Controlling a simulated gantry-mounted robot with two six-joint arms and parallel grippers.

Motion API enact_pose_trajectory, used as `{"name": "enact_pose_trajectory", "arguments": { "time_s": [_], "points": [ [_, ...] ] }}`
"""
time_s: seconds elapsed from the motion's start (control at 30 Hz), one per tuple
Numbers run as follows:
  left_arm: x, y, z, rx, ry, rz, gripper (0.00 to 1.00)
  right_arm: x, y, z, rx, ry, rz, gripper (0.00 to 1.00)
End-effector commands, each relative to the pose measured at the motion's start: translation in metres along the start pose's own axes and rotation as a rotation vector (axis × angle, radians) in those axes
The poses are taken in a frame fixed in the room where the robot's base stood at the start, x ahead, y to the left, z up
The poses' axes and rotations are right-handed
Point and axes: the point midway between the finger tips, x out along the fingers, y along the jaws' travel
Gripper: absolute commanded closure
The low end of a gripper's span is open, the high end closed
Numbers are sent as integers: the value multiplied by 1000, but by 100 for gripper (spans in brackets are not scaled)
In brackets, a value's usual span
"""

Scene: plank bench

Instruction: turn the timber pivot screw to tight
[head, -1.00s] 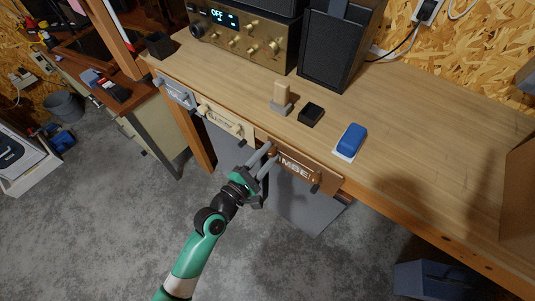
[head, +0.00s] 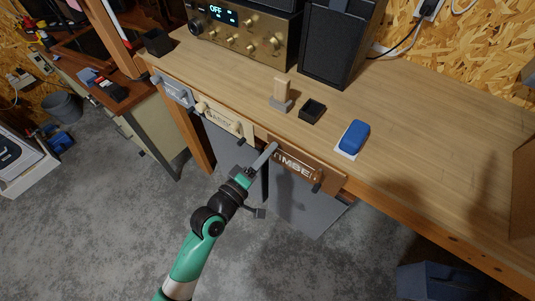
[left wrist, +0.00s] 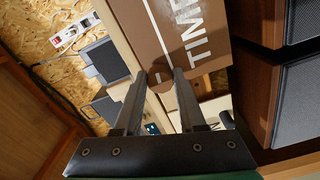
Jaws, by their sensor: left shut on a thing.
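The brown timber sign (head: 300,167) hangs on the bench's front edge, sloping down to the right. It also shows in the left wrist view as a brown board with white letters (left wrist: 185,35). My left gripper (head: 272,147) is at the sign's upper left end. In the left wrist view its fingertips (left wrist: 160,73) are at the board's near corner, with a narrow gap between them. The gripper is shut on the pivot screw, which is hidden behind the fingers. I cannot see how tight the screw is. My right gripper is not in view.
A cream sign (head: 222,118) and a grey-blue sign (head: 173,90) hang to the left on the same edge. On the bench are a blue block (head: 354,136), a small black tray (head: 312,111), a wooden block on a grey stand (head: 281,97) and a speaker (head: 335,45).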

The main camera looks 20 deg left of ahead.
Motion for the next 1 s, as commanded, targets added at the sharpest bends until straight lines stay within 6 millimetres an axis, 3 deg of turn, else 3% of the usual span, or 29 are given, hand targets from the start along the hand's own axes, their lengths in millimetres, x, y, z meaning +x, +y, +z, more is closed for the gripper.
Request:
{"name": "enact_pose_trajectory", "arguments": {
  "time_s": [1.0],
  "points": [
    [0,-3,0,964,2,1,100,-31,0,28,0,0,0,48]
  ]
}}
